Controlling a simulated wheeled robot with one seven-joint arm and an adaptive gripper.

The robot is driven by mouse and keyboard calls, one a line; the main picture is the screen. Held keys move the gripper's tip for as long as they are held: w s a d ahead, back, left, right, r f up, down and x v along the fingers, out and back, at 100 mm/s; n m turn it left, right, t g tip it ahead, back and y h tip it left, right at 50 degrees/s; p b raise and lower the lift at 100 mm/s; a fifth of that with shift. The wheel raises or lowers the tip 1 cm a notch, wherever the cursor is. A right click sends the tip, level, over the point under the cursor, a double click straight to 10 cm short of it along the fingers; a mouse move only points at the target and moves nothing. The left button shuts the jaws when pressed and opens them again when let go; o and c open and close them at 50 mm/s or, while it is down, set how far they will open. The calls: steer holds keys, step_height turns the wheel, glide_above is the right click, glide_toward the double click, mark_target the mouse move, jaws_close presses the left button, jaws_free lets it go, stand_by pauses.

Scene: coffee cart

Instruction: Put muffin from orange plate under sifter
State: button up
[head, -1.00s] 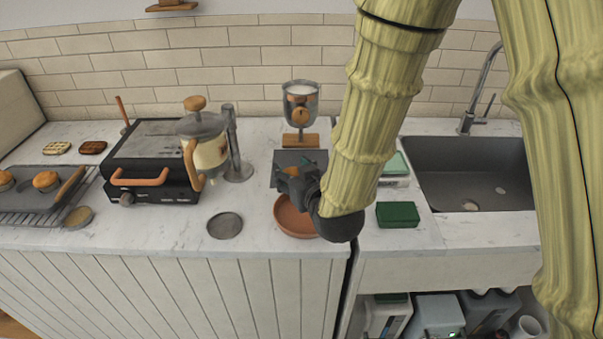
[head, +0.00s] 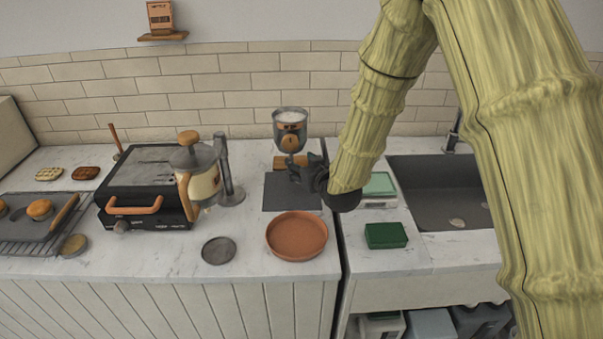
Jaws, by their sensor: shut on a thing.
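The orange plate (head: 297,252) lies on the counter near its front edge and is empty. The sifter (head: 290,120), a clear container of white powder with an orange knob, stands behind it on an orange-brown base. My gripper (head: 297,170) is in front of the sifter's base, over the back part of a dark grey mat (head: 291,197). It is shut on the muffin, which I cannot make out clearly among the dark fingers. The gripper partly covers the base.
A black grill press (head: 150,165) and a French press (head: 195,175) stand left of the mat. A grey disc (head: 218,250) lies left of the plate. A green sponge (head: 386,235) and the sink (head: 440,190) are at right.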

steer(key=shift+f+p, duration=0.6)
steer(key=shift+f, duration=1.2)
steer(key=shift+f, duration=0.2)
steer(key=o, duration=1.1)
steer(key=shift+r, duration=0.1)
steer(key=shift+r, duration=0.1)
steer(key=b+v, duration=0.3)
steer(key=v, duration=0.9)
steer(key=shift+d, duration=0.1)
